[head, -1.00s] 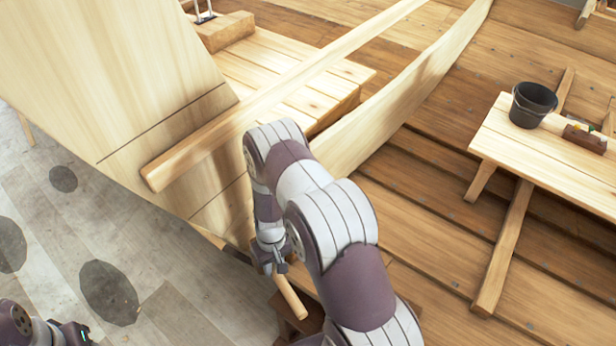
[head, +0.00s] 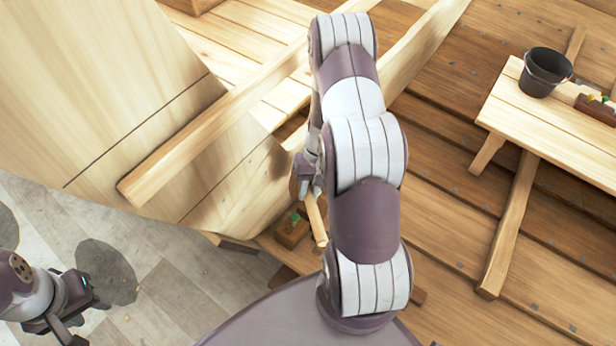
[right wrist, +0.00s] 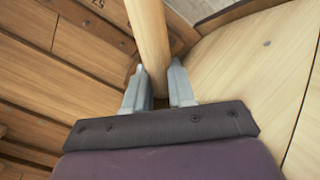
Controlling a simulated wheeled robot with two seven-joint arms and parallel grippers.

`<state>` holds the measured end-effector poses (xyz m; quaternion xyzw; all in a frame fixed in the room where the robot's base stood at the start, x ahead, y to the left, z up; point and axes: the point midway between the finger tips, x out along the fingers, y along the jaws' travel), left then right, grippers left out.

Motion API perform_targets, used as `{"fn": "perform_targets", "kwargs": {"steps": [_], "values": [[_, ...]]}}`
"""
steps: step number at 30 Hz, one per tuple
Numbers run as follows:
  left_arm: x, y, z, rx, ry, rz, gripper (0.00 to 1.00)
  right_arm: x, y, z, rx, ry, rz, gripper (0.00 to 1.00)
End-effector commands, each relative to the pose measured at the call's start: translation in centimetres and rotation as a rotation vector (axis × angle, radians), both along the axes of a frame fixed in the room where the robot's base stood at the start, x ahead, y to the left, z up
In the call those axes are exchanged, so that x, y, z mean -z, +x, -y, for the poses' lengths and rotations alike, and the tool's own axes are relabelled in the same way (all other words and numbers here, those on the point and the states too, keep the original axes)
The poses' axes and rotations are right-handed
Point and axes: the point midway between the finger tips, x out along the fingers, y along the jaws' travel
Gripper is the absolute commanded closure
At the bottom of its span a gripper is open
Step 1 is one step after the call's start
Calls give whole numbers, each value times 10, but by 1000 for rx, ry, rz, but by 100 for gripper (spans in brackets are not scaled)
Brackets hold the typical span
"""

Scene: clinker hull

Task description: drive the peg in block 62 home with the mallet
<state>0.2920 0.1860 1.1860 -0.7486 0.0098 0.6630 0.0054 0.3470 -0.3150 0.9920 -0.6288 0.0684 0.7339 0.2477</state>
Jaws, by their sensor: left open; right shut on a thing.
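My right gripper (head: 312,190) is shut on a pale round wooden handle (head: 317,222), which looks like the mallet's. In the right wrist view the handle (right wrist: 149,35) stands between the two fingers (right wrist: 158,88) and runs out of the top of the picture. I cannot make out the mallet's head. The gripper is beside the pale hull planking, near its lower inner edge. My left gripper (head: 72,318) is open and empty over the grey floor at the lower left. I cannot pick out block 62 or its peg; a mark on wood in the wrist view (right wrist: 97,4) is cut off.
A long pale beam (head: 215,128) crosses the hull planking (head: 120,80) close to my right arm. A small wooden box (head: 290,232) with something green lies below the gripper. A bench (head: 540,115) with a black bucket (head: 546,72) stands at the right.

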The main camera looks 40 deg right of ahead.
Motion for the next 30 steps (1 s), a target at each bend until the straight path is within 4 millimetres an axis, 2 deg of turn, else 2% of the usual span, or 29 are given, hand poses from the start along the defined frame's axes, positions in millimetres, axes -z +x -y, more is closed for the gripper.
{"fn": "perform_targets", "kwargs": {"steps": [1, 4, 30], "values": [[12, 0, 0, 0, 0, 0, 57, 13, 0, -2, -1, 0, 0, 100], [17, 0, 0, 0, 0, 0, 57, 20, -1, -4, -2, -2, 2, 100], [15, 0, 0, 0, 0, 0, 57, 17, -5, -7, -2, -2, 2, 100]]}}
